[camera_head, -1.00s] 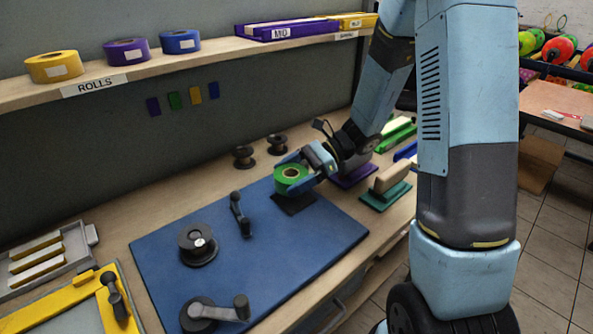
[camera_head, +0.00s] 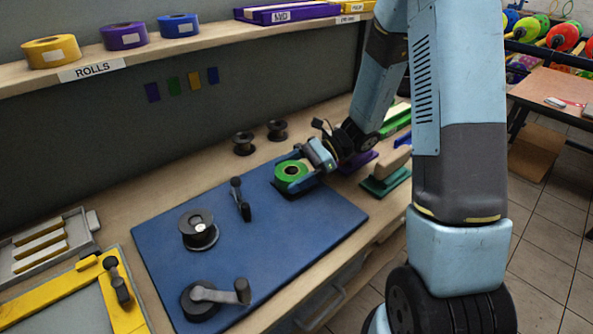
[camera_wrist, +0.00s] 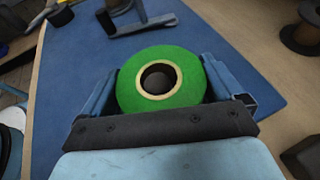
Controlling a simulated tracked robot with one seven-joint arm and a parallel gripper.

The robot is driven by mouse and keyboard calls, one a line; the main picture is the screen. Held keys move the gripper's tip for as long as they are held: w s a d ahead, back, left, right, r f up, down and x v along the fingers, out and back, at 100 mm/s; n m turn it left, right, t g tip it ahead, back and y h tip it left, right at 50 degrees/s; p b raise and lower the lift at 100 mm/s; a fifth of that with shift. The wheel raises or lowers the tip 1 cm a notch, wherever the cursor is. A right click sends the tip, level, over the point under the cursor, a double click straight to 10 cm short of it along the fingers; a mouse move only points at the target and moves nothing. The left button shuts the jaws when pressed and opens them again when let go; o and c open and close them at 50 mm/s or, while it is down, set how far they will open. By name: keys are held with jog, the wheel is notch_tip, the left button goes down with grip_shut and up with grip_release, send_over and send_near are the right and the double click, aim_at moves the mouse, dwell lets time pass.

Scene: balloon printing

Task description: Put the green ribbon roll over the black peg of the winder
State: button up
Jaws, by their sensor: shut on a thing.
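The green ribbon roll (camera_head: 290,187) lies flat, hole upward, at the far right part of the blue mat in the head view. My gripper (camera_head: 298,178) is shut on it, with a blue finger on each side of the rim. In the wrist view the green roll (camera_wrist: 128,92) sits between the fingers of my gripper (camera_wrist: 160,78). A dark grey rounded shape, seemingly the black peg (camera_wrist: 158,80), shows inside the hole. Its depth in the hole cannot be told.
Two dark spools (camera_head: 243,144) stand behind the mat. A green block with a wooden handle (camera_head: 388,172) stands to the right.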

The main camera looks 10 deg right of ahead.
jog(key=o, duration=0.7)
jog(key=shift+d, duration=0.15)
jog(key=v, duration=1.3)
jog(key=shift+w+d, duration=0.15)
jog(key=shift+d, duration=0.1)
jog(key=shift+r, duration=0.1)
jog(key=s+d+r+n+t+h, duration=0.1)
jog(key=s+r+n+t+h, duration=0.2)
jog(key=s+r+n+h, duration=0.1)
jog(key=s+d+r+n+t+h, duration=0.2)
jog(key=s+r+n+t+h, duration=0.1)
jog(key=s+r+n, duration=0.3)
jog(key=s+d+r+n+t+h, duration=0.2)
jog(key=s+r+n+h, duration=0.3)
jog(key=s+r, duration=0.3)
jog(key=shift+s+d+r+t+h, duration=0.1)
jog(key=shift+s+t+h, duration=0.15)
jog(key=shift+s, duration=0.4)
jog(key=shift+s+d+r+t+h, duration=0.1)
jog(key=shift+s+t+h, duration=0.15)
jog(key=shift+s, duration=0.35)
